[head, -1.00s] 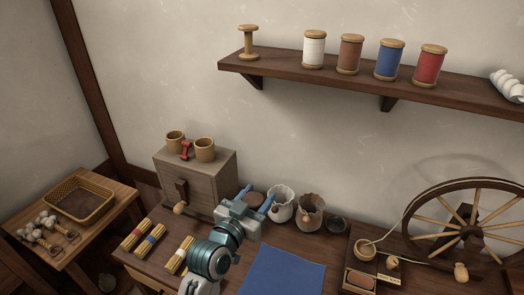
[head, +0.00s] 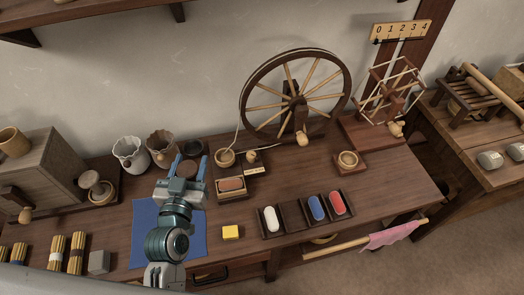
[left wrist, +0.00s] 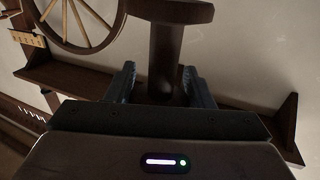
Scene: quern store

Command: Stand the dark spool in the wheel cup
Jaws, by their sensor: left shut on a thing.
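The dark spool (left wrist: 165,45) is held between the fingers of my left gripper (head: 187,172). In the left wrist view it stands out beyond the fingertips, with a wide flange at its far end. In the head view only its round brown top shows, above the desk near the blue cloth's far edge. A small wooden cup (head: 225,158) stands on a dark stand in front of the spinning wheel (head: 297,100), to the right of my gripper and apart from it. A similar cup (head: 347,160) sits on a block farther right. My right gripper is out of view.
The desk between the stand and right cup is fairly clear.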

